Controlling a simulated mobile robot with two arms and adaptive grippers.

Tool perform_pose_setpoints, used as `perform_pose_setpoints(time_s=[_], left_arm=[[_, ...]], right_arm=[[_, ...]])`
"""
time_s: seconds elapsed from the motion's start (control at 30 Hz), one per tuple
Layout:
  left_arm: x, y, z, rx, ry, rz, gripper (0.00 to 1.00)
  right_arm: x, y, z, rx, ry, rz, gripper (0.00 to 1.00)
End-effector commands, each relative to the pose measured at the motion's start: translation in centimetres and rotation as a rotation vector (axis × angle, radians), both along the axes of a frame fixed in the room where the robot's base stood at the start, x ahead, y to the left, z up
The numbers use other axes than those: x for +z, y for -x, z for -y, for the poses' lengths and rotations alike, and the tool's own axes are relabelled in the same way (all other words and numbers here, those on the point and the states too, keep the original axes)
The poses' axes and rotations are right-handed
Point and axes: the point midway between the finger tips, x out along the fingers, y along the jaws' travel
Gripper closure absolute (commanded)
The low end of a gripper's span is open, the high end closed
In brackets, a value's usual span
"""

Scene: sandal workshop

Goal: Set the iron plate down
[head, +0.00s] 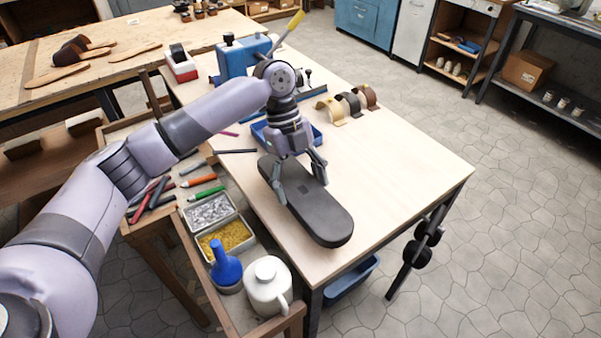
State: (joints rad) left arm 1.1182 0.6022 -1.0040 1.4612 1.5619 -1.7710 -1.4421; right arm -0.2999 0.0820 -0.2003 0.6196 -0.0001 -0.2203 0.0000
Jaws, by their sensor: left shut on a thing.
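The iron plate (322,217) is a long dark slab with rounded ends. It lies along the pale worktable (410,167), near its front left edge, and looks flat on or very close to the top; I cannot tell whether a small gap is under it. My left gripper (300,191) reaches down over the plate's middle with a finger at each long side, shut on it. My right gripper is not in view.
A blue tray (317,137) and a blue machine (243,56) stand behind the gripper. Curved straps (351,103) stand at the back right. A white jug (268,286) and a blue bottle (225,263) stand in the side tray. The table's right part is clear.

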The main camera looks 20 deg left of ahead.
Motion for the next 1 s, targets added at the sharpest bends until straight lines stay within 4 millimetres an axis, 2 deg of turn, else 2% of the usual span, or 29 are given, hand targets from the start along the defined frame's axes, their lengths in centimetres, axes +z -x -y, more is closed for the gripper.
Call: perform_pose_setpoints(time_s=[0.03,0.13,0.43,0.77,0.8,1.0], left_arm=[[0.4,-0.1,0.1,0.0,0.008,0.007,0.9],[-0.2,-0.1,0.1,-0.001,0.006,0.005,0.9],[-3.5,-0.1,0.1,0.0,0.007,0.006,0.9],[-3.8,-0.1,0.2,-0.002,0.007,0.007,0.9],[-4.4,0.0,0.0,0.0,-0.001,0.0,0.28],[-4.3,0.0,0.0,0.0,-0.001,0.0,0.15]], right_arm=[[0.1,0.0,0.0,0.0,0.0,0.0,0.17],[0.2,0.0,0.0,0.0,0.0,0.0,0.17],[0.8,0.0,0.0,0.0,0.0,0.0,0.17],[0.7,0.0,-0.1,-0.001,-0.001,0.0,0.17],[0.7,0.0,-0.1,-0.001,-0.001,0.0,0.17],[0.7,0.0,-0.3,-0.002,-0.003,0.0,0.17]])
